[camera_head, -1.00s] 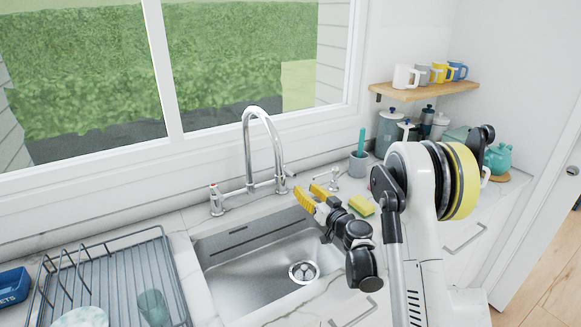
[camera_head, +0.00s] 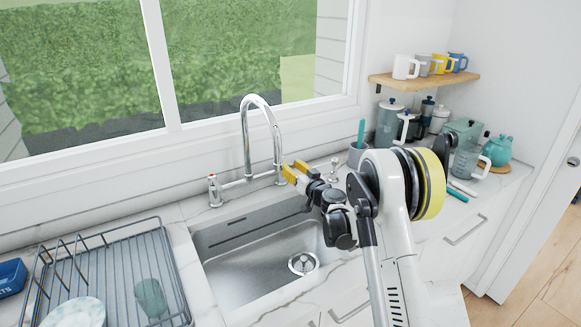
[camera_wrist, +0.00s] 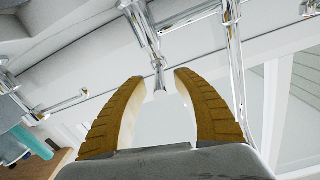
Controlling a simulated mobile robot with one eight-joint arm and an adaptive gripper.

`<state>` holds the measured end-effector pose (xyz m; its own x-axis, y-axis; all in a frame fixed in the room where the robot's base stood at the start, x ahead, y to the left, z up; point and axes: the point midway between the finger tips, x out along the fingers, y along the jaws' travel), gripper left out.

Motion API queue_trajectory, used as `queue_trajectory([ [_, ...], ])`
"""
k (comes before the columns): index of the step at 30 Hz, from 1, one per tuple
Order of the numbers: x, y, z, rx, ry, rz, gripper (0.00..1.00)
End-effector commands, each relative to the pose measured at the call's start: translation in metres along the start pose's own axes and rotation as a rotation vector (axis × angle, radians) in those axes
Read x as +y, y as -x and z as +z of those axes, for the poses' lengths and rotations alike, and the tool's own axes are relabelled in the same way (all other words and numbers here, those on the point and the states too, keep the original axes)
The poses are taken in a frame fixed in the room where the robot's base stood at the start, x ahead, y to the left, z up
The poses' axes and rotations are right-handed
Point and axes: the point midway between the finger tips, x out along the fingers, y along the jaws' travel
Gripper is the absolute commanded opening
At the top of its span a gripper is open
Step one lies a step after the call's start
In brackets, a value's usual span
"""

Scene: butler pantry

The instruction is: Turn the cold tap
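The chrome gooseneck faucet (camera_head: 247,140) stands behind the sink. Its left tap (camera_head: 214,190) has a red mark. The right tap, the cold one, is largely hidden by my gripper in the head view. In the wrist view a chrome tap lever (camera_wrist: 158,72) points down into the gap between my fingertips. My gripper (camera_head: 294,171) is at the right side of the faucet, its yellow fingers spread. In the wrist view my gripper (camera_wrist: 160,79) is open, with a finger on each side of the lever's end. I cannot tell whether either finger touches it.
The steel sink (camera_head: 235,270) is empty below. A dish rack (camera_head: 110,250) with a plate and cup stands at the left. A dispenser (camera_head: 334,170) and a grey holder (camera_head: 357,156) are close behind my arm. The window wall (camera_head: 190,155) rises behind the faucet.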

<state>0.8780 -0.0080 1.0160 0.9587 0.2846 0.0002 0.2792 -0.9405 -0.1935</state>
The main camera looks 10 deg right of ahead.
Motion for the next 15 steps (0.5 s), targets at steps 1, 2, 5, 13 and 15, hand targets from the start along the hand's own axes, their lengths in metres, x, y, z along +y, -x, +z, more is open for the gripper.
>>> queue_trajectory([
  [1,-0.0001,0.0001,-0.0001,0.0,0.0,0.0,0.36],
  [2,-0.0001,0.0002,-0.0001,0.0,0.0,0.0,0.36],
  [5,-0.0001,0.0002,-0.0001,0.0,0.0,0.0,0.1],
  [13,0.0014,0.0002,-0.0001,-0.002,0.0,-0.008,0.0],
  [15,0.0043,-0.0005,-0.0001,-0.007,0.0,-0.035,0.0],
])
